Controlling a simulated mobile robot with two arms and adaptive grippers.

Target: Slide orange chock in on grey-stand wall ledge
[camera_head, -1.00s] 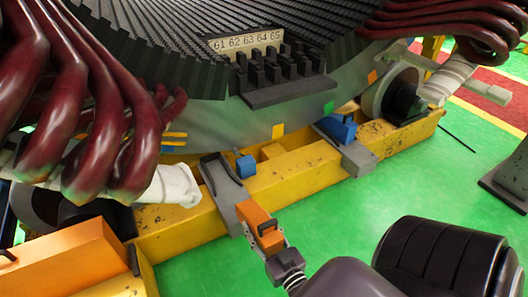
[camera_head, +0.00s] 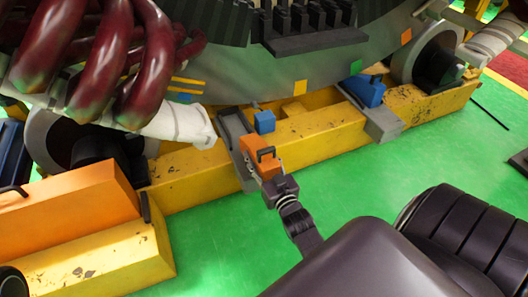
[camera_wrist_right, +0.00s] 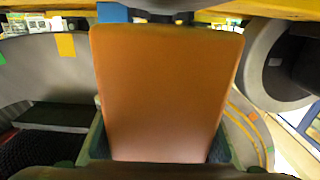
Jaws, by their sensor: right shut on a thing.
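The orange chock (camera_head: 262,160) is a small block with a dark handle. My right gripper (camera_head: 274,182) is shut on it, at the front of the left grey stand (camera_head: 233,128). The chock is over or on the near part of that stand; whether it touches the ledge cannot be told. In the right wrist view the orange chock (camera_wrist_right: 160,90) fills the middle, with dark finger parts beside its lower edges. My left gripper is not in view.
The yellow beam (camera_head: 315,135) runs under the big stator (camera_head: 290,70). A second grey stand (camera_head: 382,124) with a blue chock (camera_head: 364,89) stands at right. A large orange block (camera_head: 70,210) lies at lower left. Green floor (camera_head: 390,170) is free in front.

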